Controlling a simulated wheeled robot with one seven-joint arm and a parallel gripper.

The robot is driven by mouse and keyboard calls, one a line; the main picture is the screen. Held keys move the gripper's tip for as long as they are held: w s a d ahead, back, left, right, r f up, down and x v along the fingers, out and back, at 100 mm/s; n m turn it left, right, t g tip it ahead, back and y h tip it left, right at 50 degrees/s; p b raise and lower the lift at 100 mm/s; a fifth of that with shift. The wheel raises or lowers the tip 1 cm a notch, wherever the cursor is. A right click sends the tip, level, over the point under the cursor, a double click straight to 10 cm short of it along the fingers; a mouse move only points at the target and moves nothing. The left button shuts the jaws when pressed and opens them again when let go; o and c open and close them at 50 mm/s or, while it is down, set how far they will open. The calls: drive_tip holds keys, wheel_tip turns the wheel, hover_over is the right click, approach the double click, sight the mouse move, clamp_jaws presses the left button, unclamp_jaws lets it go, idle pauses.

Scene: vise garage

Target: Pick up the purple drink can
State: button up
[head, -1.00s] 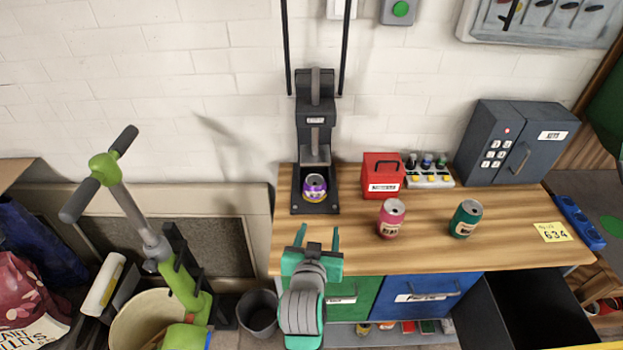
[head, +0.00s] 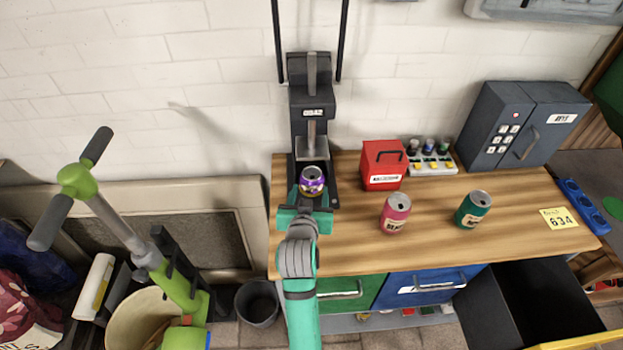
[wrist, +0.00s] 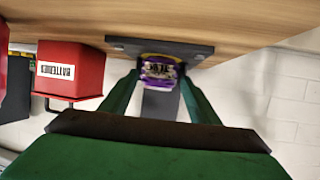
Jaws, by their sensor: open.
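The purple drink can (head: 312,180) stands upright on the dark base of the black press (head: 312,130), under its ram. It also shows in the wrist view (wrist: 160,72), between the far ends of the two green fingers. My gripper (head: 310,200) is open at the front of the press base, with one finger on each side of the can. I cannot tell whether the fingers touch it. The can's lower part is partly hidden by my gripper in the head view.
A red box (head: 383,165) stands close to the right of the press. A pink can (head: 395,213) and a green can (head: 473,209) stand farther right on the wooden bench (head: 345,250). A dark safe (head: 522,125) is at the back right. An open drawer (head: 520,300) juts out below.

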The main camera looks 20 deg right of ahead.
sight(311, 188)
drive_tip(key=shift+x, duration=2.65)
drive_tip(key=shift+s+f, duration=0.15)
drive_tip(key=shift+f, duration=0.05)
drive_tip(key=shift+c, duration=0.7)
drive_tip(key=c, duration=0.6)
drive_tip(key=shift+r, duration=0.1)
drive_tip(key=shift+c, duration=0.2)
